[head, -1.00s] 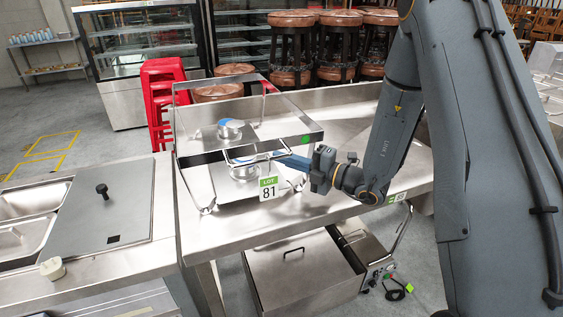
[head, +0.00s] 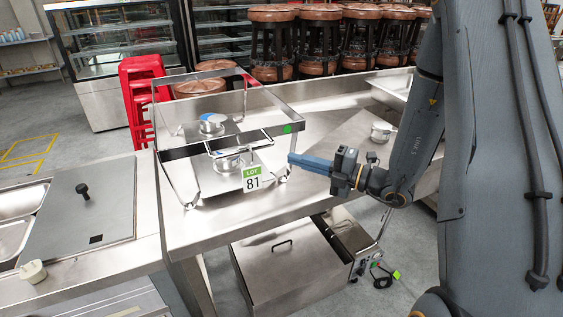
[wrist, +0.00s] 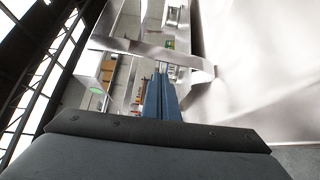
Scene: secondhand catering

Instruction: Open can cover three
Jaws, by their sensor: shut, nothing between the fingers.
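My gripper (head: 291,159) has long blue fingers, shut and empty, pointing left just beside the wire rack's right side, above the steel table. In the wrist view the blue fingers (wrist: 162,97) are together with nothing between them. Another metal can (head: 228,160) sits lower inside the rack, partly hidden by the rack's front edge. A third small metal can (head: 382,131) stands on the table right of the rack, behind my arm. I cannot tell which is can three.
The metal rack (head: 280,128) has thin legs and a green dot, with a LOT 81 tag (head: 252,178) at its front. The steel table (head: 215,224) is bare in front. A lidded steel counter (head: 75,215) stands left; a steel box (head: 290,265) sits below.

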